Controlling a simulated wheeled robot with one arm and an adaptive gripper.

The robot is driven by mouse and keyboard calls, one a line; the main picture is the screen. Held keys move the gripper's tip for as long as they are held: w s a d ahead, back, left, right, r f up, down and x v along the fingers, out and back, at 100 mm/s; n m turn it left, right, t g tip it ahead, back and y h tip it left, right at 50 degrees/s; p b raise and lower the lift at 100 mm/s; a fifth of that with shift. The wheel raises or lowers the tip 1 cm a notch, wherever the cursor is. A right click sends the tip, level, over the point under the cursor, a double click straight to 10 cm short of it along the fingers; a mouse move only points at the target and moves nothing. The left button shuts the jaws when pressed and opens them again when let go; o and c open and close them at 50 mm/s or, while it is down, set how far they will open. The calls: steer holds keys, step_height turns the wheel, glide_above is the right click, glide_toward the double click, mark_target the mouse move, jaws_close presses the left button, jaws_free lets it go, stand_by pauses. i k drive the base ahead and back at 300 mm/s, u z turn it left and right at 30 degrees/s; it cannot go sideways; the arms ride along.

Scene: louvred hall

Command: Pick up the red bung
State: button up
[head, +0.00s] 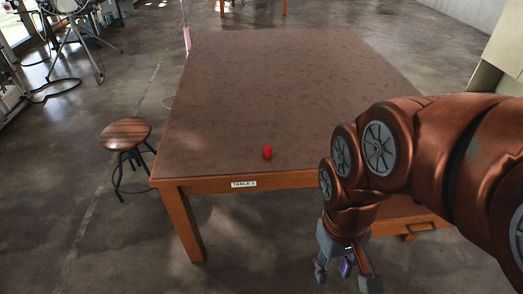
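The red bung (267,153) is a small red piece on the brown table (270,85), close to its near edge and above the white label. My gripper (345,277) hangs at the lower right, in front of the table's near edge and lower than its top. It points down, with its fingers spread apart, and is well clear of the bung. A small purple-blue piece shows between the fingers; I cannot tell whether it is part of the gripper.
The table top is otherwise bare. A white label (243,184) is on its front edge. A round wooden stool (126,136) stands left of the table. My arm covers the table's right front part. A pale cabinet (502,55) stands at the right.

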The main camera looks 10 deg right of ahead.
mark_target(267, 155)
steer(key=u, duration=0.45)
steer(key=i, duration=0.75)
steer(key=u, duration=0.6)
